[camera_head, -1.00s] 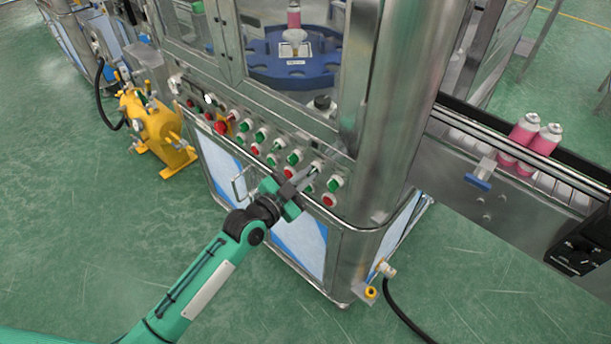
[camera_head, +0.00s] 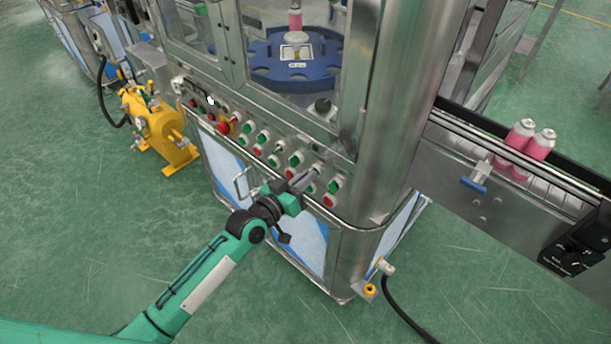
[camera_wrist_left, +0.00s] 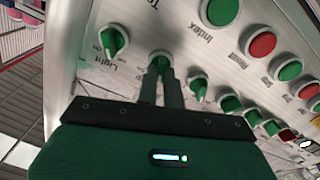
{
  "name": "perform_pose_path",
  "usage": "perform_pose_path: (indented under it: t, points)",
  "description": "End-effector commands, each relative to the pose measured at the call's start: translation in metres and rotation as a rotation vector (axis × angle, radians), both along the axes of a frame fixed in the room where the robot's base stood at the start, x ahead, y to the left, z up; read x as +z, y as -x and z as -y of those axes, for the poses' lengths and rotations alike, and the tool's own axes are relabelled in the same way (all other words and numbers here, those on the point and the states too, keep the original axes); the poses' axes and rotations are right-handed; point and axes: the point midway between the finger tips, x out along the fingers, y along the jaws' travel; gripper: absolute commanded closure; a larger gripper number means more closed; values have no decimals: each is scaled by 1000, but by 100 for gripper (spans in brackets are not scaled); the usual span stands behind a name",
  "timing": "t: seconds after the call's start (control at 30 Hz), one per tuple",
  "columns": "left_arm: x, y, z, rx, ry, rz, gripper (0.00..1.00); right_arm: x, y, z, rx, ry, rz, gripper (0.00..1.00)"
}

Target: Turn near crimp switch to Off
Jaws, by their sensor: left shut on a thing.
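My left gripper (camera_head: 313,173) reaches the right end of the control panel (camera_head: 262,158) on the machine's front. In the left wrist view its two fingers (camera_wrist_left: 162,76) are shut around a green knob on a white round base (camera_wrist_left: 160,56). This knob is mostly hidden by the fingers, so its angle and label cannot be told. To its left is a green switch (camera_wrist_left: 113,42) beside the word "Light". To its right is another green switch knob (camera_wrist_left: 198,88). My right gripper is not in view.
Green and red push buttons (camera_wrist_left: 220,11) lie close around the fingers. A steel corner column (camera_head: 385,110) stands right of the panel, with a conveyor (camera_head: 470,135) carrying pink cans (camera_head: 521,133) beyond. A yellow tank (camera_head: 160,135) stands at the left. Open floor lies in front.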

Motion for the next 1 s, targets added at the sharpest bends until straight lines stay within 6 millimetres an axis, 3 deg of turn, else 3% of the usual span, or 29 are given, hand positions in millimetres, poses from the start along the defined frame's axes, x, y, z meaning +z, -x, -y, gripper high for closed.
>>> perform_pose_path:
  t: [0.4,0.63,0.9,1.0]
  points:
    - [-2,0,-1,0,132,-107,100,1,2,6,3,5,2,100]
    - [-2,0,-1,0,149,-120,100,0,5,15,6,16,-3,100]
    - [-2,0,-1,0,149,-120,100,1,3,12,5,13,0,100]
    - [-2,0,-1,-1,149,-120,76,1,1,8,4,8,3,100]
